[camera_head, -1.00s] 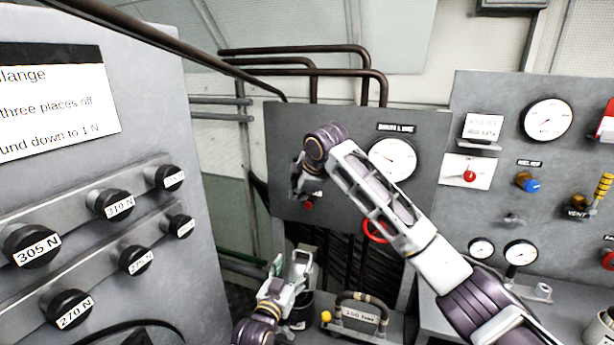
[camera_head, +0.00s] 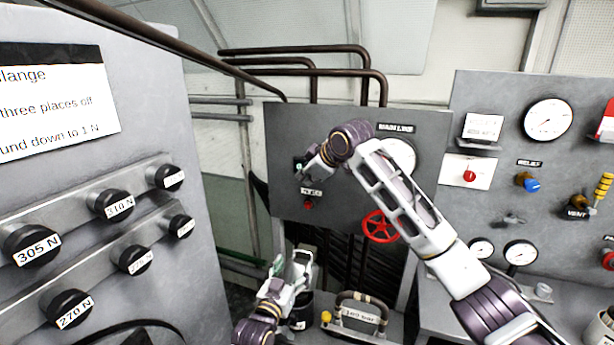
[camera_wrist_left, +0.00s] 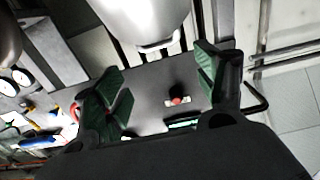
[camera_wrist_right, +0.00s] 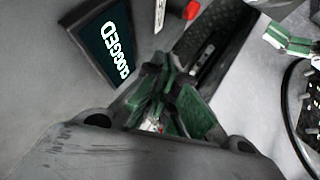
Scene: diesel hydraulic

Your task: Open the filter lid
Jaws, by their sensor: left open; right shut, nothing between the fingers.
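The filter lid cannot be made out for certain. A light grey rounded body (camera_wrist_left: 150,18) shows beyond the open fingers in the left wrist view; I cannot tell if it is the filter. In the head view a dark canister (camera_head: 301,312) with a white label stands beside my left gripper (camera_head: 298,270). That gripper is open and empty; its green pads show in the left wrist view (camera_wrist_left: 160,92). My right gripper (camera_head: 302,172) is shut and empty in front of the panel, close to a dark "CLOGGED" display (camera_wrist_right: 106,45).
A red button (camera_head: 308,204) sits low on the grey panel (camera_head: 285,130). A red handwheel (camera_head: 380,227) is below my right arm. A handled pump unit (camera_head: 358,312) stands right of my left gripper. A cabinet with black knobs (camera_head: 32,244) fills the left.

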